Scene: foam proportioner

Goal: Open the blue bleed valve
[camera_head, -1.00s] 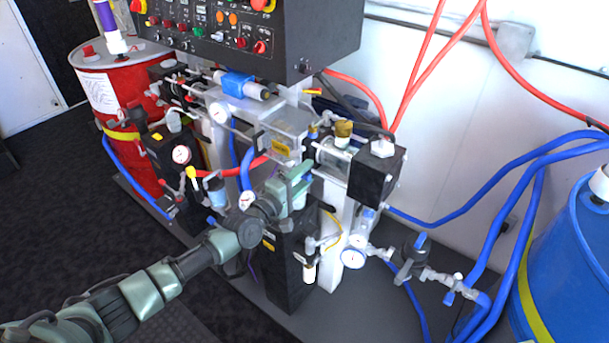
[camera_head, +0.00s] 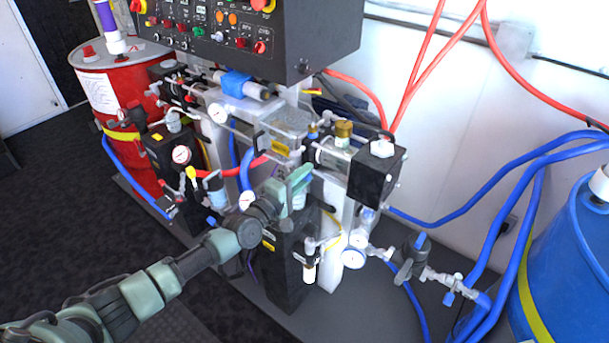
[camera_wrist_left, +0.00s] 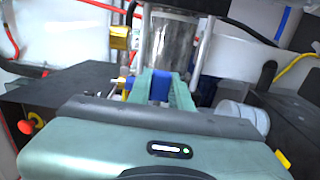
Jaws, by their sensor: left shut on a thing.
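My left gripper (camera_head: 302,177) reaches in from the lower left to the middle of the machine, in front of the clear cylinder. In the left wrist view its two green fingers (camera_wrist_left: 161,88) are closed around a small blue part, the blue bleed valve's handle (camera_wrist_left: 160,86), below a shiny metal cylinder (camera_wrist_left: 173,45). The fingers cover most of the handle's sides. In the head view the gripper hides this handle, so its turn angle cannot be told. My right gripper is not in view.
A black motor block (camera_head: 376,176) and a brass fitting (camera_head: 343,131) stand close right of the gripper. A control box (camera_head: 290,45) hangs above. A red drum (camera_head: 125,85) stands left, a blue drum (camera_head: 572,270) right. Blue hoses cross the right side.

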